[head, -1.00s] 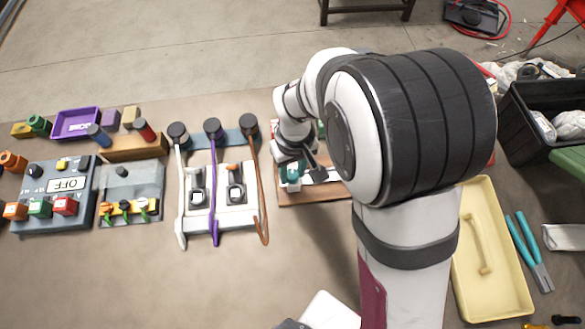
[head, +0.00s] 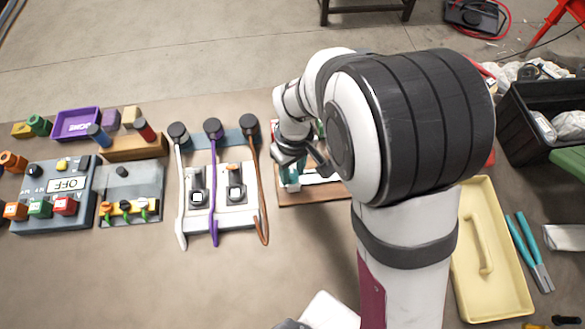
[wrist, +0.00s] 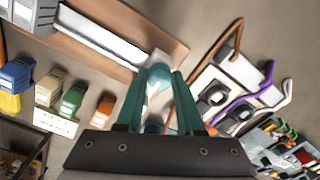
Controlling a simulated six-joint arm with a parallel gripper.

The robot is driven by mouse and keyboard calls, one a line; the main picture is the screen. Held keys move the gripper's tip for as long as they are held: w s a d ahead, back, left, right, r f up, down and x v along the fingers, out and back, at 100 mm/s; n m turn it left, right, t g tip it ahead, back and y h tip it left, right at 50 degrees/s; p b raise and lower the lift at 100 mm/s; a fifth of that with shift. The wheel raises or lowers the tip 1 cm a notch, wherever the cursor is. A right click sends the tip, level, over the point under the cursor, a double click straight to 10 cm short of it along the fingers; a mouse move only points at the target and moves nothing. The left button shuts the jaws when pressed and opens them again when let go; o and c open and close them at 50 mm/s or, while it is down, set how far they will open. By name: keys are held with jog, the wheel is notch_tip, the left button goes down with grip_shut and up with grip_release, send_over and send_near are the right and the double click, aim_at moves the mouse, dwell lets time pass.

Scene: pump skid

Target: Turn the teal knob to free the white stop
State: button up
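The teal knob (wrist: 159,76) shows in the wrist view at the end of a brown board, between the tips of my gripper (wrist: 161,88). The gripper's two teal fingers lie along both sides of the knob and appear to touch it. In the head view my gripper (head: 292,174) points down at the left end of the board; the knob there cannot be told from the fingers. A long white bar (wrist: 103,38), which may be the white stop, lies on the board beside the knob. My arm hides much of the board in the head view.
A panel with white, purple and brown levers (head: 213,190) stands close to the left of the board. A yellow tray (head: 460,290) and teal-handled pliers (head: 522,240) lie at the right. The table front is mostly clear.

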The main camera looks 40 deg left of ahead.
aim_at(294, 173)
jog(key=o, duration=0.4)
jog(key=shift+o, duration=0.2)
notch_tip(294, 173, up, 16)
jog(key=d+r+m, duration=0.2)
jog(key=d+m, duration=0.8)
jog(key=d, duration=0.8)
jog(key=s+d+f+m+y, duration=0.1)
jog(key=s+d+f+m, duration=0.2)
jog(key=s+d+m, duration=0.5)
jog(key=shift+s+d+m+y, duration=0.3)
jog(key=shift+s+m, duration=0.3)
jog(key=shift+m, duration=0.5)
